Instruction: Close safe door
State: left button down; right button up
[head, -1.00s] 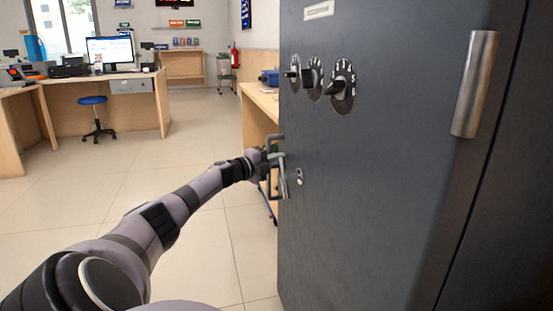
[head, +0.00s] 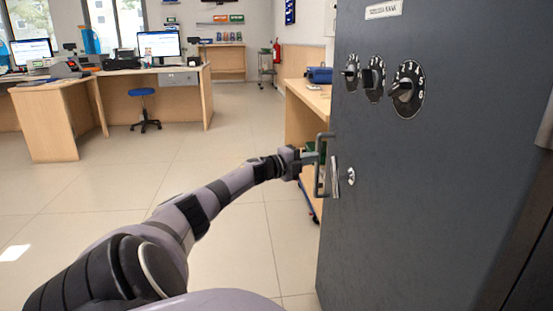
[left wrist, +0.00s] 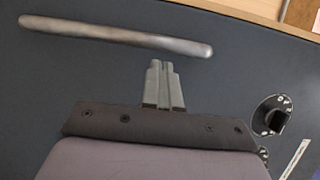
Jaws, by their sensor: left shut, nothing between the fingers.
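The dark grey safe door (head: 430,190) stands on the right of the head view, swung out into the room. It carries three black dials, the largest being the near dial (head: 407,90). My left gripper (head: 312,158) is beside this handle at the door's edge. In the left wrist view the left gripper's fingers (left wrist: 164,70) are shut and empty, just below a metal bar (left wrist: 115,36) on the door's dark face. I cannot tell whether they touch. My right gripper is not in view.
A wooden counter (head: 303,105) with a blue item stands behind the door's left edge. Desks with monitors (head: 160,45) and a blue stool (head: 143,108) are at the back left. The tiled floor (head: 120,180) left of the door is clear.

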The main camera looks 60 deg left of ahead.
pick_arm(q)
jog(key=s+a+p, duration=0.2)
jog(key=s+a, duration=0.1)
jog(key=s, duration=0.5)
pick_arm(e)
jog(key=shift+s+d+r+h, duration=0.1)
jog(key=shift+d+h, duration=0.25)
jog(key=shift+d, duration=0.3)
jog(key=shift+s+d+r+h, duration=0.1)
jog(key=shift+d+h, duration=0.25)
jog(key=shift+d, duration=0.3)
pick_arm(q)
jog(key=shift+s, duration=0.1)
